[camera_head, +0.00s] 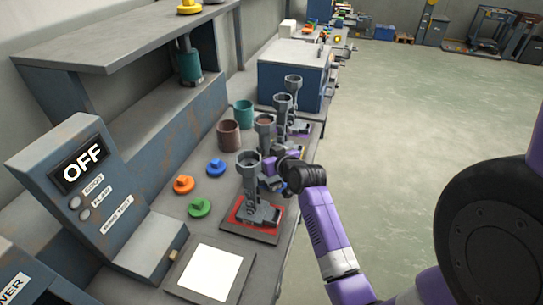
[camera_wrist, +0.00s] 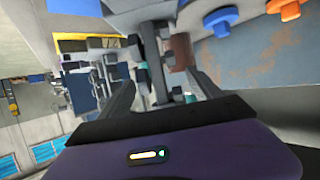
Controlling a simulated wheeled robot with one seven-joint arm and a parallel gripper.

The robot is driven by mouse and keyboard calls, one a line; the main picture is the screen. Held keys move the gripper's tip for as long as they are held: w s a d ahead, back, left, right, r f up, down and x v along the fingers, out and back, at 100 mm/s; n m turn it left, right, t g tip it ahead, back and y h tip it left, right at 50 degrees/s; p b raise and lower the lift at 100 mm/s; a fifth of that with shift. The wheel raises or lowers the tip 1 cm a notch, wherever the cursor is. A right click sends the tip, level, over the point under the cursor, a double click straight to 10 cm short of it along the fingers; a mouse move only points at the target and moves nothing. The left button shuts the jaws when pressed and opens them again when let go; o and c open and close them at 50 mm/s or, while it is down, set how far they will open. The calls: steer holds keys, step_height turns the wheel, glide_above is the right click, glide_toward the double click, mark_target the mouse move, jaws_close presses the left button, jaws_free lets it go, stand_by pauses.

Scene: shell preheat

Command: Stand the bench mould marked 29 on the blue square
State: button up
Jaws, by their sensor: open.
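Several grey cup-topped moulds stand in a row along the bench. The nearest mould (camera_head: 250,180) is upright on a red square (camera_head: 236,222). Others stand behind it: a second mould (camera_head: 265,135), a third mould (camera_head: 282,108) and a far mould (camera_head: 293,88). No number 29 is readable on any of them. My gripper (camera_head: 274,178) is open beside the nearest mould's stem. In the wrist view my gripper (camera_wrist: 160,92) has a grey stem (camera_wrist: 152,62) between its spread fingers; contact cannot be told. I cannot make out a blue square.
A white square (camera_head: 211,272) lies clear at the bench's front. Orange, blue and green knobbed discs, a brown cup (camera_head: 228,136) and a teal cup (camera_head: 243,113) sit left of the moulds. A control box reading OFF (camera_head: 95,190) stands at left. Open floor lies right.

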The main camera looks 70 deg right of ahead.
steer(key=b+v, duration=0.1)
steer(key=v, duration=1.1)
steer(key=shift+s, duration=0.15)
